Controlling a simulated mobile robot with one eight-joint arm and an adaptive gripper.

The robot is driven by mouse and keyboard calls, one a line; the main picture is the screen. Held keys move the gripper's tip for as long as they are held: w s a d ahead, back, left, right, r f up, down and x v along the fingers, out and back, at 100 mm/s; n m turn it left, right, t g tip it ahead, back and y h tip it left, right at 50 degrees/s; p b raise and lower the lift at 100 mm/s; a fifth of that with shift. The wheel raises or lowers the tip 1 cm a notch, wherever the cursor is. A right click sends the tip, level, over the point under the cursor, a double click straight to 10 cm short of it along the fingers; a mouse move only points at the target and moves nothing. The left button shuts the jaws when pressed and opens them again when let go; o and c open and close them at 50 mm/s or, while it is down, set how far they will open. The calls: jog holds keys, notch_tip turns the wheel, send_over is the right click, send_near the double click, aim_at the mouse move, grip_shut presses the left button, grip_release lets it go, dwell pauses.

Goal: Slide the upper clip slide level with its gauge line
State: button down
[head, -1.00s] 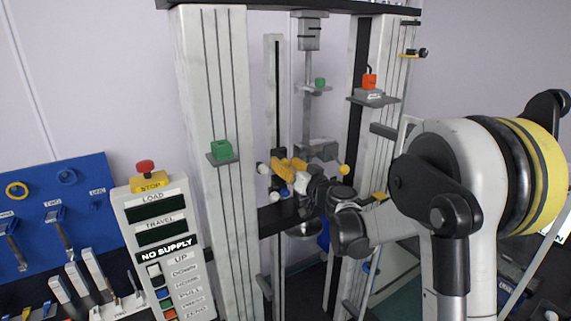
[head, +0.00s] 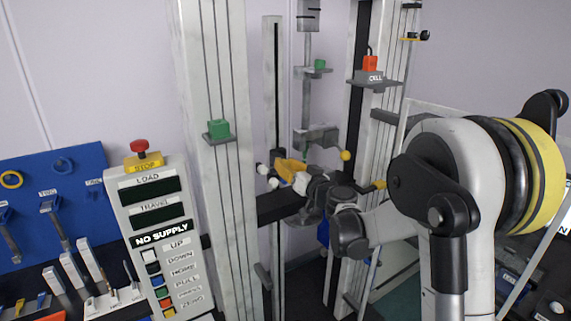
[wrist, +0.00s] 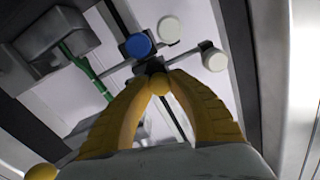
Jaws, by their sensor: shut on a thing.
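My gripper (head: 279,168) has yellow fingers and is at the narrow slotted rail behind the frame. In the wrist view its fingertips (wrist: 157,82) are closed around a small yellow ball, which I take to be the knob of the upper clip slide (wrist: 153,66). The dark slide body is mostly hidden by the fingers. A blue knob (wrist: 139,45) and white knobs (wrist: 214,61) sit just past the fingertips. A green strip (wrist: 85,72) runs from a grey clamp, to the left of the fingertips and apart from them. No gauge line can be made out on it.
The grey lower clamp (head: 316,137) with its yellow ball handle is close right of my gripper. White columns (head: 222,70) stand left and right. A control panel (head: 150,230) and blue tool board (head: 50,190) are at the left.

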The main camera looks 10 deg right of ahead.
jog(key=c, duration=1.5)
grip_release()
jog(key=o, duration=0.3)
jog(key=shift+w+a+f, duration=0.1)
jog(key=shift+w+f, duration=0.05)
jog(key=shift+w, duration=0.05)
jog(key=shift+s, duration=0.15)
jog(key=v, duration=1.2)
